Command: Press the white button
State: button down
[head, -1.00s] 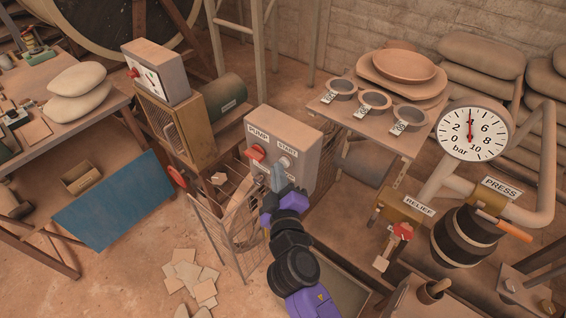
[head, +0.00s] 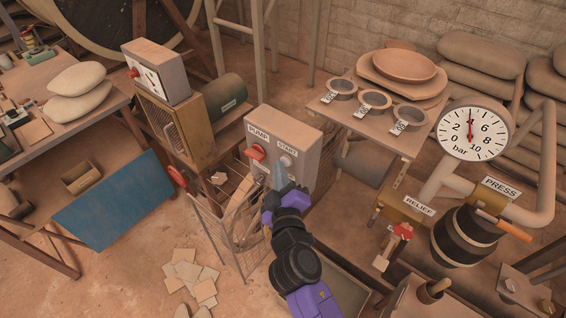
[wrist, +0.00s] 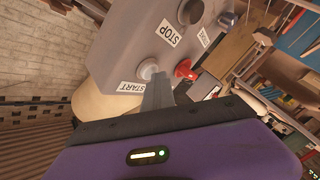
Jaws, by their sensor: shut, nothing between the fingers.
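The white button (head: 286,161) is a round pale knob on the front of the grey control box (head: 304,150), under the START label. In the wrist view the white button (wrist: 148,69) sits beside the START label, just beyond the fingertips. My gripper (head: 280,170) is shut and empty, its grey fingers just below the button in the head view. In the wrist view the tips of my gripper (wrist: 158,80) overlap the button's edge. I cannot tell whether they touch it. The red switch (head: 255,152) is left of the button, under the PUMP label.
A wire basket (head: 232,225) stands below and left of the box. The wrist view also shows a STOP label (wrist: 168,33) with a grey round knob (wrist: 190,11) near it. A bench with several round tins (head: 373,102) is to the right.

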jog(key=shift+s+a+b, duration=0.35)
jog(key=shift+s+a, duration=0.1)
jog(key=shift+s, duration=0.25)
jog(key=shift+s+a+b, duration=0.55)
jog(key=shift+s+a, duration=0.25)
jog(key=shift+s, duration=0.2)
jog(key=shift+s+a+b, duration=0.55)
jog(key=shift+s+a, duration=0.25)
jog(key=shift+s, duration=0.2)
